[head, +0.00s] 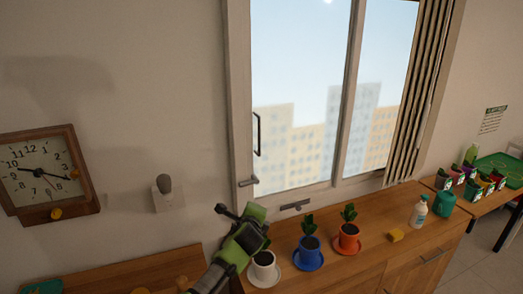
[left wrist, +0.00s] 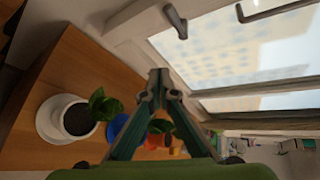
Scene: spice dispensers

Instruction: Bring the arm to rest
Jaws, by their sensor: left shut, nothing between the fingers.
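My left gripper (head: 224,209) is raised in front of the wall and the window's lower left corner, above the left end of the wooden cabinet. In the left wrist view its two fingers (left wrist: 159,78) meet at the tips with nothing between them. It is shut and apart from the plant pots. Below and beside it stands a white pot (head: 263,258) on a saucer, partly covered by my gripper; it also shows in the left wrist view (left wrist: 66,119). My right gripper is in neither view.
A blue pot (head: 308,250) and an orange pot (head: 347,238) stand on the cabinet top (head: 388,217). A yellow sponge (head: 396,235), a white bottle (head: 418,214) and a teal container (head: 444,204) stand further right. A wall clock (head: 45,175) hangs at left. The window handle (head: 257,134) juts out.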

